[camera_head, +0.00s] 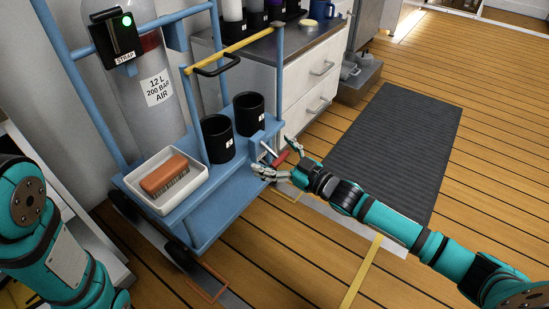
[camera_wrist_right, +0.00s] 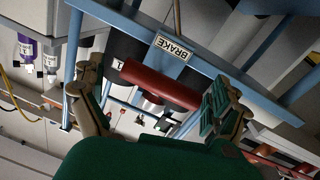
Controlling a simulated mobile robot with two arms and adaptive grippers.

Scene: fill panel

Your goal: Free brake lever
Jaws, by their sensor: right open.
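The red brake lever (camera_head: 281,158) is at the right side of the blue cart (camera_head: 190,208). In the right wrist view its red grip (camera_wrist_right: 158,84) lies between the two fingers, beside a white BRAKE label (camera_wrist_right: 173,48). My right gripper (camera_head: 277,158) is open around the lever; I cannot tell whether a finger touches it. The right gripper also shows in the right wrist view (camera_wrist_right: 155,100), with a finger on either side. My left arm shows at the left of the head view, but its gripper is out of the picture.
The cart carries a grey air cylinder (camera_head: 146,85), two black cups (camera_head: 217,140) and a white tray (camera_head: 147,205) with a brown brush (camera_head: 164,174). A white drawer cabinet (camera_head: 305,85) stands behind. A dark mat (camera_head: 393,140) lies on the open wooden floor.

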